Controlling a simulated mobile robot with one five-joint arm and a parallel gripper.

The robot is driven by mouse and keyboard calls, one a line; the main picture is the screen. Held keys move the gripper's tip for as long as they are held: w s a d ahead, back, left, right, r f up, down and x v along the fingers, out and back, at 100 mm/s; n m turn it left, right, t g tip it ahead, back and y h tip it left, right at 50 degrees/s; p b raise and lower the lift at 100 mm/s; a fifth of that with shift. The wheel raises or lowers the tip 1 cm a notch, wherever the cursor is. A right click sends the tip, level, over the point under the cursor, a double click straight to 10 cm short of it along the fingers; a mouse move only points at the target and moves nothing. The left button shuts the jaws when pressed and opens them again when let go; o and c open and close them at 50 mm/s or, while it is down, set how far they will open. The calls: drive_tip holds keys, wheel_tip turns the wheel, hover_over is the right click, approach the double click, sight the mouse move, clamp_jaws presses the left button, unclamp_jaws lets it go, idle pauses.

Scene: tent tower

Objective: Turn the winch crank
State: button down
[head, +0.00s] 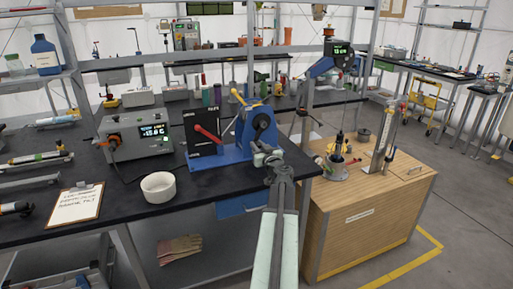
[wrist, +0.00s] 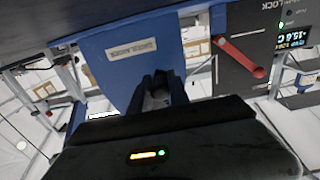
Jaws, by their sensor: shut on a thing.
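The blue winch (head: 243,130) stands on a blue base at the right front of the dark bench, with a dark round hub on its near side. My gripper (head: 266,157) reaches up to it, just below the hub. In the wrist view my gripper (wrist: 160,88) is shut around a small greyish round piece, which looks like the handle of the winch crank (wrist: 160,94); the fingers hide most of it. Behind it is the blue winch plate (wrist: 135,55) with a pale label. The crank's arm cannot be made out clearly.
A black panel with a red lever (head: 207,134) stands left of the winch. A meter box (head: 134,135), white bowl (head: 159,187) and clipboard (head: 76,204) are further left. A wooden cabinet (head: 365,205) stands close on the right. Floor at far right is open.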

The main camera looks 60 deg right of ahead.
drive_tip(key=shift+w+a+r+m, duration=0.15)
drive_tip(key=shift+a+m, duration=0.1)
drive_tip(key=shift+m, duration=0.15)
drive_tip(key=c, duration=1.3)
unclamp_jaws()
drive_tip(key=shift+o, duration=0.2)
drive_tip(key=v, duration=0.7)
drive_tip(key=shift+s+a, duration=0.25)
drive_tip(key=shift+s, duration=0.05)
